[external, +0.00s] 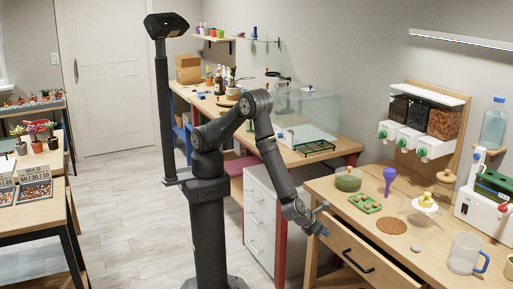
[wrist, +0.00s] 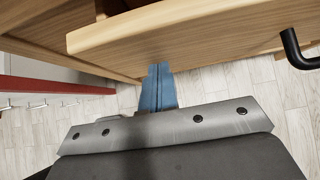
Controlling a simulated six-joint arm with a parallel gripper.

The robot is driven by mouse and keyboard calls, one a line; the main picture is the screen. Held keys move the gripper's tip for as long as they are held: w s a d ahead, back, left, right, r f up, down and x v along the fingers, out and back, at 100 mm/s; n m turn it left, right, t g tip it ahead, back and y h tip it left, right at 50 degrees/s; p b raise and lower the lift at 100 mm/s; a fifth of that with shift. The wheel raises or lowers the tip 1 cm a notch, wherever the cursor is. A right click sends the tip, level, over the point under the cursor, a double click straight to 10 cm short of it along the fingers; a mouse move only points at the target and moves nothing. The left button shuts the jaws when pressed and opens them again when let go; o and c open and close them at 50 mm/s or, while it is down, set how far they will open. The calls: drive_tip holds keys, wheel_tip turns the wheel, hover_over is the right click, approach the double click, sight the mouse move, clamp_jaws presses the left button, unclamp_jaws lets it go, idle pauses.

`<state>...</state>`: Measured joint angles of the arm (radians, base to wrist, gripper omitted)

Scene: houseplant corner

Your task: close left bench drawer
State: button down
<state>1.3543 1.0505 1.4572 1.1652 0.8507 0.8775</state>
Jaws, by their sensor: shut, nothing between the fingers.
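The left bench drawer has a pale wooden front (external: 376,257) with a black bar handle (external: 357,262), at the near side of the right-hand bench. The front appears to stand out from the bench, so the drawer looks partly open; how far is hard to tell. In the wrist view the drawer front (wrist: 190,35) crosses the top, with the handle (wrist: 297,52) at the right. My gripper (external: 322,231) is at the left end of the drawer front. Its blue fingers (wrist: 158,88) are shut and empty, their tips close to the front's edge. I cannot tell whether they touch.
A white drawer cabinet (external: 260,222) stands left of my forearm. The floor (external: 125,235) to the left is clear.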

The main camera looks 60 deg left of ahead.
drive_tip(key=w, duration=0.5)
drive_tip(key=shift+w, duration=0.55)
drive_tip(key=shift+w+r, duration=0.1)
drive_tip(key=s+r, duration=0.6)
drive_tip(key=s, duration=0.6)
drive_tip(key=shift+r, duration=0.4)
